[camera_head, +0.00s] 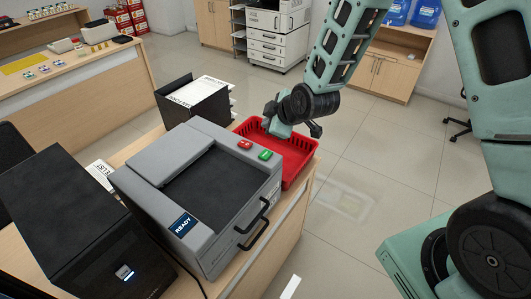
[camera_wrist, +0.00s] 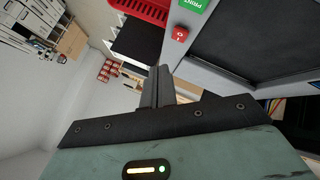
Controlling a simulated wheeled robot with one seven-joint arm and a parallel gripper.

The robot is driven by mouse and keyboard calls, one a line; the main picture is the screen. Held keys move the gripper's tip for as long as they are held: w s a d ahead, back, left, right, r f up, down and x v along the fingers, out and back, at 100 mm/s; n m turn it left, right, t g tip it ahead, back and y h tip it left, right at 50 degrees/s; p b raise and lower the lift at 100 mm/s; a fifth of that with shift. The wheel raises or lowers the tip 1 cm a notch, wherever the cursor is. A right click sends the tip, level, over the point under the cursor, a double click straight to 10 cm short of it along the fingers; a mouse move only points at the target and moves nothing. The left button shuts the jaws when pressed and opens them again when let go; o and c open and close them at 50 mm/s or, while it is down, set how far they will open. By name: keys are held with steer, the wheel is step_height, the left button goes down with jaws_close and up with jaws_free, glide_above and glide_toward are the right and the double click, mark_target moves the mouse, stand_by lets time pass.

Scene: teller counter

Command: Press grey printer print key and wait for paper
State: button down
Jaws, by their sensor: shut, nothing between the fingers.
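The grey printer (camera_head: 205,185) stands on the counter with a dark, bare recessed top and a small display (camera_head: 183,226) reading READY. Its green key (camera_head: 265,155) and red key (camera_head: 245,145) sit side by side on the top near the back right edge. In the wrist view the green key (camera_wrist: 192,5) is marked PRINT and the red key (camera_wrist: 180,34) is beside it. My gripper (camera_head: 272,122) is above the red basket behind the printer, apart from the keys. In the wrist view its fingers (camera_wrist: 157,86) are together and empty.
The red basket (camera_head: 300,175) stands right behind the printer. A black paper holder (camera_head: 185,103) is to its left and a black box (camera_head: 65,225) is at the near left. Open tiled floor lies right of the counter. Another desk (camera_head: 95,85) is at the far left.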

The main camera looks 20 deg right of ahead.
steer(key=b, duration=0.5)
glide_above(268, 156)
step_height(268, 156, down, 8)
steer(key=shift+w+r, duration=0.1)
steer(key=shift+r, duration=0.05)
steer(key=shift+d+f+b, duration=0.1)
steer(key=shift+f+b, duration=0.45)
steer(key=shift+b, duration=0.15)
stand_by(1.1)
steer(key=shift+f+b, duration=0.4)
steer(key=shift+b, duration=0.1)
steer(key=shift+f+b, duration=0.45)
steer(key=shift+b, duration=0.05)
stand_by(0.5)
stand_by(0.4)
steer(key=shift+r+p, duration=0.55)
steer(key=shift+r, duration=0.35)
